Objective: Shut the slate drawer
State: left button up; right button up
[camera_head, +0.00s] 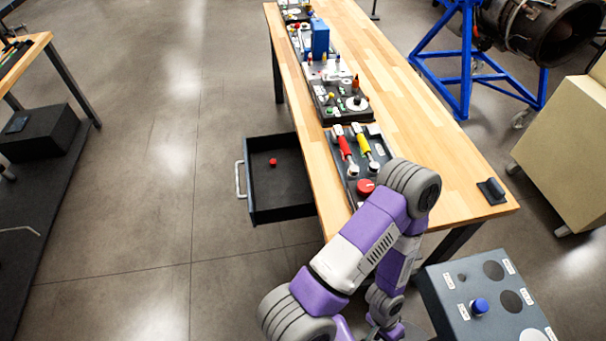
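The slate drawer (285,190) stands pulled out from the left side of the wooden table, beneath its top. It is a dark open box, and its pale bar handle (239,180) faces left. A small red object (273,162) lies inside the drawer. The drawer's inner end is hidden under the tabletop. One of my purple and white arms is bent over the table's near end, to the right of the drawer and apart from it in the picture. I cannot make out either gripper in this view.
The wooden table (385,75) carries trays with red and yellow handled tools (345,147), a red knob (365,187) and a blue block (319,38). A dark panel box (490,305) stands at the lower right. The floor left of the drawer is clear.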

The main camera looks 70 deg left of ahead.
aim_at(283, 192)
jog(key=z, duration=0.6)
jog(key=k, duration=1.05)
jog(key=u, duration=2.7)
